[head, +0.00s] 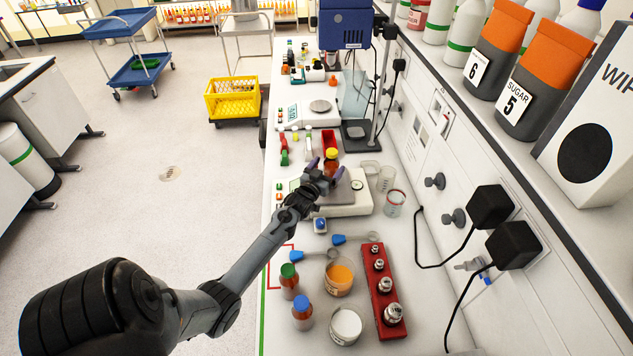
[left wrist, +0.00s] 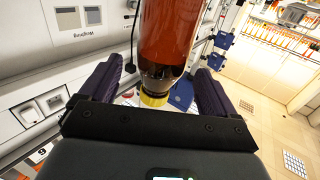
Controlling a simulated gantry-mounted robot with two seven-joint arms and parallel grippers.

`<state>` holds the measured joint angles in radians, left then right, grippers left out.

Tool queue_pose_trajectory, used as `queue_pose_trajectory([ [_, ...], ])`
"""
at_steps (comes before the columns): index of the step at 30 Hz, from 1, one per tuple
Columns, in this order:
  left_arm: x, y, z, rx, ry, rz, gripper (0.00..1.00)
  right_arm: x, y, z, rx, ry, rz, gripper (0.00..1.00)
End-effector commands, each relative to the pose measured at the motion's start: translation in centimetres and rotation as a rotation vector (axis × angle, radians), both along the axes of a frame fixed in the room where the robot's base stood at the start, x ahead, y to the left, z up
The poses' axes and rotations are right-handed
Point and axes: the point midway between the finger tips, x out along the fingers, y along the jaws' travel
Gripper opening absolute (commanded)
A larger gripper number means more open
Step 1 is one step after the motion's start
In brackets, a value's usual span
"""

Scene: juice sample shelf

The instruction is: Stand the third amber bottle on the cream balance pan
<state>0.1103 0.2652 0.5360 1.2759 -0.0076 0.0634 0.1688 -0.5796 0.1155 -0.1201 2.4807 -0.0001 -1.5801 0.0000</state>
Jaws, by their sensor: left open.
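An amber bottle with a yellow cap (head: 331,154) stands upright at the cream balance (head: 345,209), near the back left of its grey pan (head: 349,190). My left gripper (head: 326,169) is open, with its purple fingers on either side of this bottle. The left wrist view shows the amber bottle (left wrist: 168,35) between the two spread fingers (left wrist: 168,88), with visible gaps beside it. The bottle's base is hidden by the gripper, so I cannot tell whether it rests on the pan. Two more amber bottles, green-capped (head: 289,281) and blue-capped (head: 302,313), stand at the front left.
A beaker of orange liquid (head: 339,277), a beaker of white contents (head: 345,325) and a red weight block (head: 383,290) stand in front. Glass beakers (head: 395,203) are right of the balance. A second balance (head: 309,116) and a stand (head: 358,133) are behind.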

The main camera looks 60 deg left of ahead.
Motion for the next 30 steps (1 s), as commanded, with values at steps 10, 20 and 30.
queue_pose_trajectory([
  [10, -5.3, -3.4, -0.1, 0.001, 0.001, 0.0, 0.9, 0.0, -0.2, -0.2, -0.008, 0.001, 0.006, 0.86],
  [20, -7.5, -4.7, 0.0, 0.001, 0.001, 0.0, 0.9, 0.0, -0.2, -0.4, -0.008, 0.001, 0.006, 0.86],
  [30, -7.5, -4.7, 0.0, 0.0, 0.0, 0.0, 0.9, 0.0, 0.0, -0.4, -0.002, 0.002, 0.002, 0.86],
])
